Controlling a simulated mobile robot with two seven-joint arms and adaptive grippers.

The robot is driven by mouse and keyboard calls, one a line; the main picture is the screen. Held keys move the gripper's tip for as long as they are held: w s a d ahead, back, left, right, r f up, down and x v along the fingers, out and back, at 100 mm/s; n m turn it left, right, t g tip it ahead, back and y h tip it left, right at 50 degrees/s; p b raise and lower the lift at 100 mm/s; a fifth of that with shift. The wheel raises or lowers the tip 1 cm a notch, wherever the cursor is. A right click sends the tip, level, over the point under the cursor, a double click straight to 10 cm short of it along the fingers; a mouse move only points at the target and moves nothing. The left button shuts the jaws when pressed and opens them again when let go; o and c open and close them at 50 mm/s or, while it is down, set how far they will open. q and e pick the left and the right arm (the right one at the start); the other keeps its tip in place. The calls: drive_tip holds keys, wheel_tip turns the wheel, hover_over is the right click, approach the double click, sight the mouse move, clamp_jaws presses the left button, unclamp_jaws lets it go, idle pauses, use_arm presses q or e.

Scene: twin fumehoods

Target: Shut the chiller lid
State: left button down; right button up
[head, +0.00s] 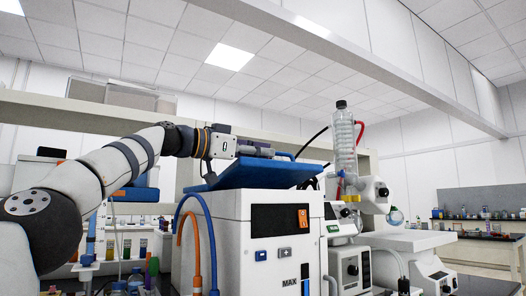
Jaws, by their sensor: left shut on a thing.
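The chiller (270,222) is a white box with a dark display, an orange switch and a "MAX" mark, in the middle of the head view. Its blue lid (232,180) lies over the top at a slant; how wide any gap beneath it is, I cannot tell. My left gripper (268,152) reaches in from the left just above the lid. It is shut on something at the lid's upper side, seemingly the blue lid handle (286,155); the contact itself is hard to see. My right gripper is out of view.
Blue and orange hoses (181,215) loop at the chiller's left side. Glassware with a clear column (344,140) and a white instrument (352,262) stand close on its right. Bottles and vials (136,250) stand at the lower left. Open air lies above the lid.

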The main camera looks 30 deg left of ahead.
use_arm(q)
drive_tip(key=c, duration=1.7)
unclamp_jaws()
drive_tip(key=shift+a, duration=0.1)
drive_tip(key=shift+f, duration=0.1)
drive_tip(key=shift+w+a, duration=0.15)
drive_tip(key=shift+a, duration=0.1)
drive_tip(key=shift+d, duration=0.2)
drive_tip(key=shift+s+a, duration=0.1)
drive_tip(key=shift+s, duration=0.2)
drive_tip(key=v, duration=1.1)
drive_tip(key=shift+s+a, duration=0.15)
drive_tip(key=shift+s, duration=0.1)
